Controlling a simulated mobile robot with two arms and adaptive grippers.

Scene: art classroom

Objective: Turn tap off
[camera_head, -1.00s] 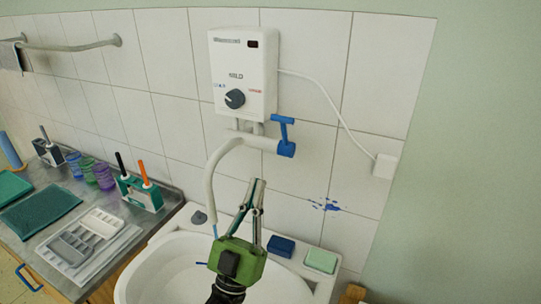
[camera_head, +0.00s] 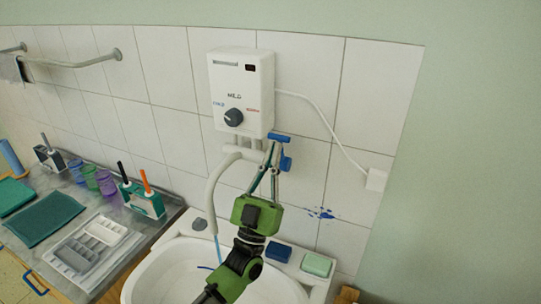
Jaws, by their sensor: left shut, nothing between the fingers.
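The tap has a blue T-shaped handle (camera_head: 285,162) on the right end of a pale pipe under the white water heater (camera_head: 241,92). Its curved spout (camera_head: 216,182) hangs over the white sink (camera_head: 172,277), and a thin blue stream of water (camera_head: 217,248) runs from it. My left gripper (camera_head: 273,147), with a green body, is shut and empty. Its fingertips point up at the blue handle and overlap its left side; I cannot tell whether they touch it. The fingers hide part of the handle and pipe. My right gripper is not in view.
A blue sponge (camera_head: 279,251) and a green soap bar (camera_head: 316,265) lie on the sink's back rim. A counter at left holds a paint tray (camera_head: 92,246), a green mat (camera_head: 45,219), cups and brush holders. A white cable runs to a wall box (camera_head: 376,179).

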